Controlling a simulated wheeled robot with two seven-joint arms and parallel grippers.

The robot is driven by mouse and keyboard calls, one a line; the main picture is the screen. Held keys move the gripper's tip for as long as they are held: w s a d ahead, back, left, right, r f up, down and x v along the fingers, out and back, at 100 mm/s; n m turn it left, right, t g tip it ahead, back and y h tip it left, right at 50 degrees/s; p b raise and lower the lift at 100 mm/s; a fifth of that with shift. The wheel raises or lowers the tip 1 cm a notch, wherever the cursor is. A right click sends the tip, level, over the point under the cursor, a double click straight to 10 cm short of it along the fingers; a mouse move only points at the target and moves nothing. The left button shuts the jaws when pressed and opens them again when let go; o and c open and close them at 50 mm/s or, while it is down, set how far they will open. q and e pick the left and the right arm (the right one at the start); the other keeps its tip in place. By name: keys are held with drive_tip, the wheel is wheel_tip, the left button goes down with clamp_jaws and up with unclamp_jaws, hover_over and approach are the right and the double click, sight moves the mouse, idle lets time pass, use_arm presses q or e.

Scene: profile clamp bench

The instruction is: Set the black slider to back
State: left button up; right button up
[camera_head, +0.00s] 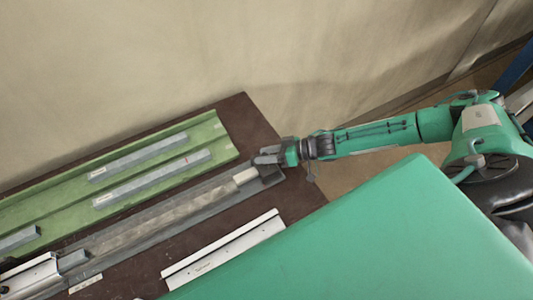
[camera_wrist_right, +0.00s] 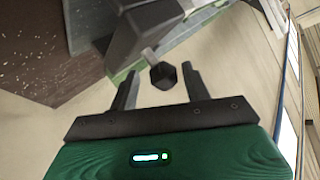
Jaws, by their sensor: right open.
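My right gripper (camera_head: 264,155) reaches in from the right to the right end of the long grey rail (camera_head: 150,218). In the right wrist view its two fingers are open, one on each side of a black faceted knob (camera_wrist_right: 163,76). The knob sits on a short thin stem from a dark grey block (camera_wrist_right: 140,25). Gaps show between the knob and both fingers, and I cannot tell its depth between them. I cannot tell for sure whether this knob belongs to the black slider. My left gripper is not in view.
A green tray (camera_head: 60,197) with several grey bars lies behind the rail on the dark brown bench (camera_head: 240,115). A white profile (camera_head: 225,248) lies in front of the rail. A large green surface fills the lower right. A pale wall stands behind.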

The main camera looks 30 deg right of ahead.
drive_tip(key=shift+s, duration=0.1)
drive_tip(key=b+v, duration=0.3)
drive_tip(key=v, duration=1)
drive_tip(key=shift+d+b, duration=0.35)
drive_tip(key=shift+r, duration=0.1)
